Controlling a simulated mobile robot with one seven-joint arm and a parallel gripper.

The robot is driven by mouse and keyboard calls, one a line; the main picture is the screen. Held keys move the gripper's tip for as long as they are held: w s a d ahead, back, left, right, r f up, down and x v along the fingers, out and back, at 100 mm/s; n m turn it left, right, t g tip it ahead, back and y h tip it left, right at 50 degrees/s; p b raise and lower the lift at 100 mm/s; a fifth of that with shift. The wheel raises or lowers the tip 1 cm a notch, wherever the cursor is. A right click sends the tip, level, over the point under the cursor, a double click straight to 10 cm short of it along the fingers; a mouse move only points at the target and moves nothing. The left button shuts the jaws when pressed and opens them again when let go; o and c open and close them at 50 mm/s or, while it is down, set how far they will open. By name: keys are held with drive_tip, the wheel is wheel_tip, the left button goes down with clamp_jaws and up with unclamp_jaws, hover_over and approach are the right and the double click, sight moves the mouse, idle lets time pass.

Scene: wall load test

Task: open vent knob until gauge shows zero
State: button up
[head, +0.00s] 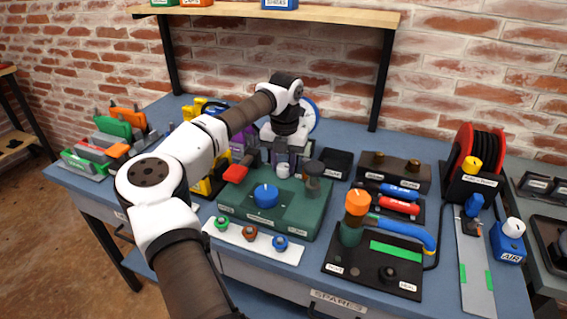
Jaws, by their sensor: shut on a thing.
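My gripper (284,164) points down at the back of the green block (292,222). It is shut on a small pale knob (283,171), which I take to be the vent knob; the fingers hide part of it. A round blue-rimmed dial (313,112), likely the gauge, stands behind my wrist. My arm covers most of its face, and its reading cannot be made out. A blue round knob (265,194) with a light mark sits at the front of the block. A red handle (236,173) is at its left and a dark grey knob (313,170) at its right.
A white strip with green, brown and blue fittings (250,234) lies before the block. An orange-capped device (357,204) with a blue hose (405,229) stands at right, near a red reel (478,150). A wooden shelf (330,15) hangs above. My arm crosses the left side.

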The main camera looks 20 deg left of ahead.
sight(284, 166)
drive_tip(key=o, duration=1)
drive_tip(key=shift+r, duration=0.15)
wheel_tip(284, 166, up, 14)
drive_tip(key=shift+d+f+b, duration=0.15)
drive_tip(key=shift+f+b, duration=0.05)
drive_tip(key=shift+b, duration=0.4)
